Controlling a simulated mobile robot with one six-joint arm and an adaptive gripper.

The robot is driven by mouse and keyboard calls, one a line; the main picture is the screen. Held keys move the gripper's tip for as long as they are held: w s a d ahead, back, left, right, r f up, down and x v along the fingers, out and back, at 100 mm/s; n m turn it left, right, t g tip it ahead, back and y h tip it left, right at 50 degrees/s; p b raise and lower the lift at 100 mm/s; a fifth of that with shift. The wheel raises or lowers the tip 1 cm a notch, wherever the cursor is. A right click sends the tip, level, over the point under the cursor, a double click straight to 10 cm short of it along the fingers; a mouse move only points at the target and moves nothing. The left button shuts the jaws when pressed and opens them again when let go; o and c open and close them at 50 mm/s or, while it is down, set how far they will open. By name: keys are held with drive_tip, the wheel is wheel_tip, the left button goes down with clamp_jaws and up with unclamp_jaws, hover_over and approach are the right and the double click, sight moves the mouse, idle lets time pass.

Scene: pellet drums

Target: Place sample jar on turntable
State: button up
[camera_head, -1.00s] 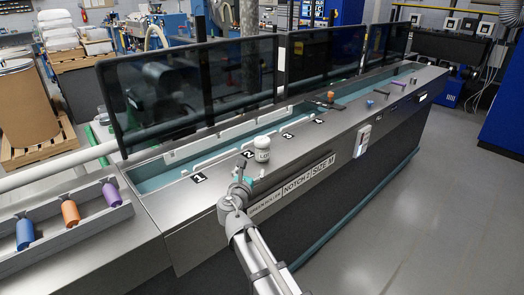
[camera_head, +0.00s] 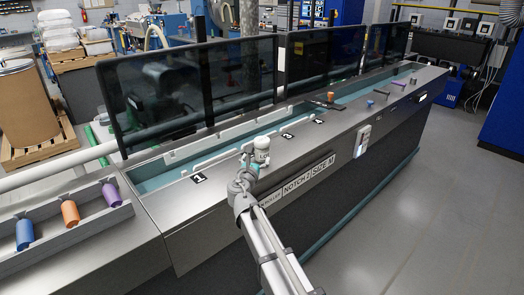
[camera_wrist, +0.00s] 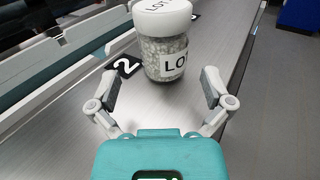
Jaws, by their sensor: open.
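The sample jar (camera_head: 261,149) is a clear jar of pale pellets with a white lid and a LOT label. It stands upright on the steel counter near the number 2 mark, and shows large in the wrist view (camera_wrist: 165,48). My gripper (camera_wrist: 159,82) is open and empty, with its fingers spread on the near side of the jar. The jar stands just beyond the fingertips. In the head view my gripper (camera_head: 249,166) partly overlaps the jar's lower part. I cannot clearly identify a turntable; a dark flat piece (camera_head: 325,105) lies farther along the counter.
An orange-brown cylinder (camera_head: 331,97) and small items stand farther right. A grey tray (camera_head: 90,228) at left holds blue, orange and purple bottles.

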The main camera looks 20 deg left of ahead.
sight(260, 152)
drive_tip(key=shift+w+a, duration=0.1)
drive_tip(key=shift+w, duration=0.55)
drive_tip(key=shift+w+a+f, duration=0.1)
drive_tip(key=shift+w+a, duration=0.1)
drive_tip(key=shift+w, duration=1.1)
drive_tip(key=shift+w+a, duration=0.15)
drive_tip(key=shift+w, duration=1.15)
drive_tip(key=shift+c, duration=0.3)
drive_tip(key=c, duration=1)
drive_tip(key=shift+c, duration=0.2)
drive_tip(key=shift+r, duration=0.2)
